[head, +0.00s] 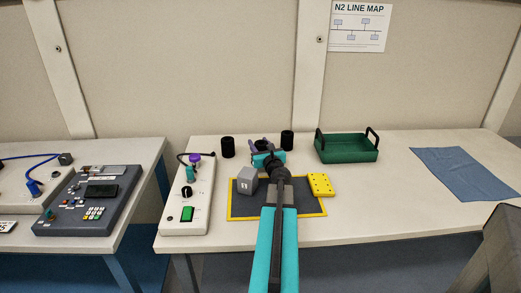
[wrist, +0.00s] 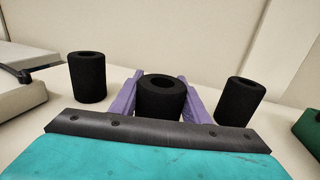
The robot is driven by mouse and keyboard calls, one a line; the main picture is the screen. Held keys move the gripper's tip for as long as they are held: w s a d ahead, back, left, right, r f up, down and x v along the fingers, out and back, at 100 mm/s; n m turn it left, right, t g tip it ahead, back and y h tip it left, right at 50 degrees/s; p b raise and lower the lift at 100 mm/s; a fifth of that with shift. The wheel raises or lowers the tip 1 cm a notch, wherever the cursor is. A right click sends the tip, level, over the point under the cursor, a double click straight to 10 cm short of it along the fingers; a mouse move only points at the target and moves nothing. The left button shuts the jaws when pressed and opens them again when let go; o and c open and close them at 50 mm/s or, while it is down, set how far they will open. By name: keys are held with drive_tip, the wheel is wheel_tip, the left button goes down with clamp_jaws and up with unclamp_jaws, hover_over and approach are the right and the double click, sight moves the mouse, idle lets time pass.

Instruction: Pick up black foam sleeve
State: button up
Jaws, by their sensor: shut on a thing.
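Three black foam sleeves stand near the back of the white table. In the wrist view, my gripper (wrist: 160,100) has its purple fingers on both sides of the middle black foam sleeve (wrist: 160,98) and is shut on it. The sleeve is upright, with its open top showing and its lower part hidden behind my wrist. In the head view, my gripper (head: 264,147) is at the back of the table, mostly hiding this sleeve. A second sleeve (head: 227,147) stands to the left, also in the wrist view (wrist: 87,77). A third sleeve (head: 287,140) stands to the right, also in the wrist view (wrist: 239,101).
A grey block (head: 247,180) and a yellow block (head: 320,184) sit on a yellow-edged dark mat (head: 300,208) under my arm. A white control box (head: 188,215) is at left. A green handled tray (head: 345,151) and blue cloth (head: 465,172) are at right.

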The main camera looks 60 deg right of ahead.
drive_tip(key=shift+r, duration=0.15)
drive_tip(key=shift+r, duration=0.6)
wheel_tip(320, 180, up, 2)
drive_tip(key=shift+p, duration=0.4)
drive_tip(key=v, duration=0.5)
drive_tip(key=r+p+v, duration=0.1)
drive_tip(key=v, duration=0.2)
drive_tip(key=shift+s+r, duration=0.1)
drive_tip(key=shift+s, duration=0.35)
drive_tip(key=p+v, duration=0.2)
drive_tip(key=p, duration=0.3)
drive_tip(key=shift+s+d+r+p, duration=0.1)
drive_tip(key=shift+s+p, duration=0.05)
drive_tip(key=shift+p, duration=0.15)
drive_tip(key=p, duration=0.4)
drive_tip(key=shift+s, duration=0.25)
drive_tip(key=p+v, duration=0.2)
drive_tip(key=p, duration=0.5)
drive_tip(key=shift+r, duration=0.1)
